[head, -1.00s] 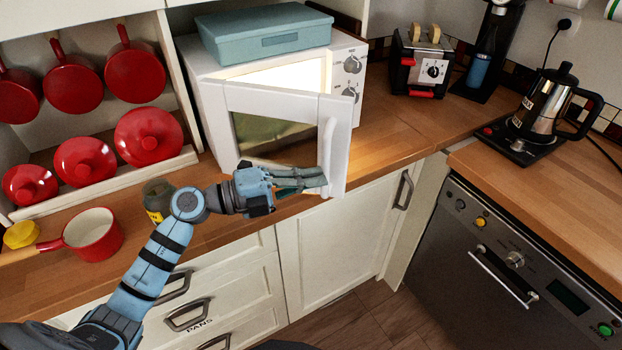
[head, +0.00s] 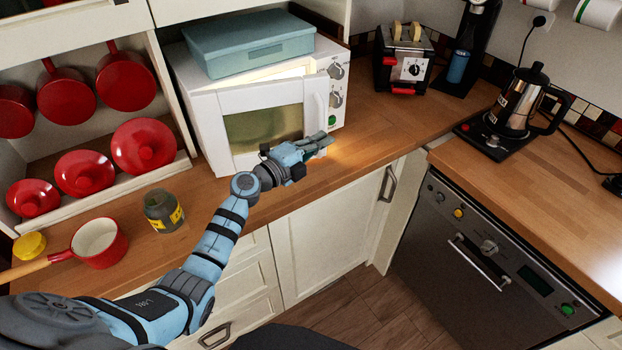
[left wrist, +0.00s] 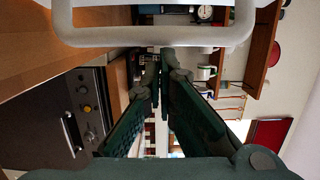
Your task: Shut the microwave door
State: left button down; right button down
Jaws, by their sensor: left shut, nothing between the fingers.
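The white microwave (head: 190,75) stands on the wooden counter with a blue-grey box on top. Its door (head: 207,128) is partly open; light from the inside shows in a gap along the top. The door's handle (head: 308,105) is on its right edge. My left gripper (head: 326,143) is shut and empty at the door's lower right corner, in front of its outer face. In the left wrist view the shut fingers (left wrist: 160,65) point past the white handle bar (left wrist: 150,36), which spans the top. Whether they touch the door I cannot tell. My right gripper is not in view.
A jar (head: 163,212) and a red saucepan (head: 98,243) stand on the counter left of my arm. A toaster (head: 403,60) and a coffee maker (head: 515,110) stand to the right. The counter right of the microwave is clear.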

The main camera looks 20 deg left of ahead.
pick_arm(q)
jog(key=w+a+n+y, duration=0.1)
jog(key=w, duration=0.1)
jog(key=w+a+n+t+y, duration=0.1)
jog(key=w+y, duration=0.1)
jog(key=w+a+n+y, duration=0.1)
jog(key=w+a+y, duration=0.1)
jog(key=w, duration=0.1)
jog(key=shift+f, duration=0.1)
jog(key=shift+s+d, duration=0.3)
jog(key=s+d+p, duration=0.2)
jog(key=shift+s+d+p, duration=0.15)
jog(key=shift+p, duration=0.2)
jog(key=s+p, duration=0.2)
jog(key=s, duration=0.1)
send_near(316, 123)
jog(key=s+d, duration=0.3)
jog(key=d, duration=0.1)
jog(key=shift+s+p, duration=0.25)
jog(key=shift+p, duration=0.05)
